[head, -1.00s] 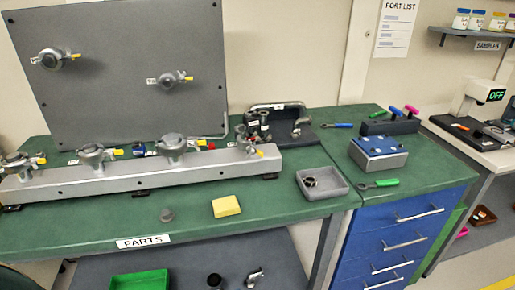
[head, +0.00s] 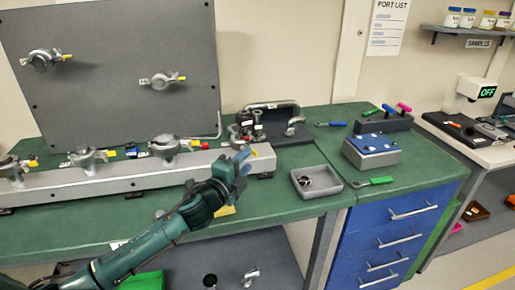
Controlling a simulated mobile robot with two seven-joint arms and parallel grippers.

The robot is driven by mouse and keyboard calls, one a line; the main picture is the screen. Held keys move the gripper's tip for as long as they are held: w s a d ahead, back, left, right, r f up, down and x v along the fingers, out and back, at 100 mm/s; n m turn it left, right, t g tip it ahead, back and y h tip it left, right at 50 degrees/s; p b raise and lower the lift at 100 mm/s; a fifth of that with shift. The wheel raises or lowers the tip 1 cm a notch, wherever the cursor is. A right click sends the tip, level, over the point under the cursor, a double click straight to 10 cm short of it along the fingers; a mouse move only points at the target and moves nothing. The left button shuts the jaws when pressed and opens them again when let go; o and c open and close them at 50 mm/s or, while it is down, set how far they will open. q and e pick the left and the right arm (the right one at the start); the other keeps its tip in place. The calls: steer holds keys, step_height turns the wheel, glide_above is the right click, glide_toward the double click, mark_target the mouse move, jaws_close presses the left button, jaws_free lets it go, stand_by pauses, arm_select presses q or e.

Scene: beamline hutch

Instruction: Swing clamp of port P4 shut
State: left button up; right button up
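Clamped ports sit along a grey rail (head: 110,184) on the green bench: one at the far left (head: 12,168), one left of centre (head: 88,158) and one right of centre (head: 165,146). Fittings at the rail's right end are partly hidden by my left gripper. Two more ports are on the upright grey panel, at left (head: 42,60) and right (head: 160,81). Port labels are too small to read, so I cannot tell which is P4. My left gripper (head: 243,165) looks open and empty, in front of the rail's right end; contact is unclear. My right gripper is out of view.
A grey tray (head: 336,187) with a ring stands right of the rail. Behind are a dark stand (head: 275,122) and a blue-topped block (head: 372,143). My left arm partly covers a yellow sponge (head: 226,211). The bench is clear around the green-handled tool (head: 376,181).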

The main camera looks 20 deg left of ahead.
mark_target(254, 154)
arm_select(q)
steer(key=w, duration=0.3)
steer(key=w+d, duration=0.1)
steer(key=w, duration=0.3)
steer(key=shift+w+d, duration=0.1)
steer(key=shift+d, duration=0.1)
jaws_close()
stand_by(0.4)
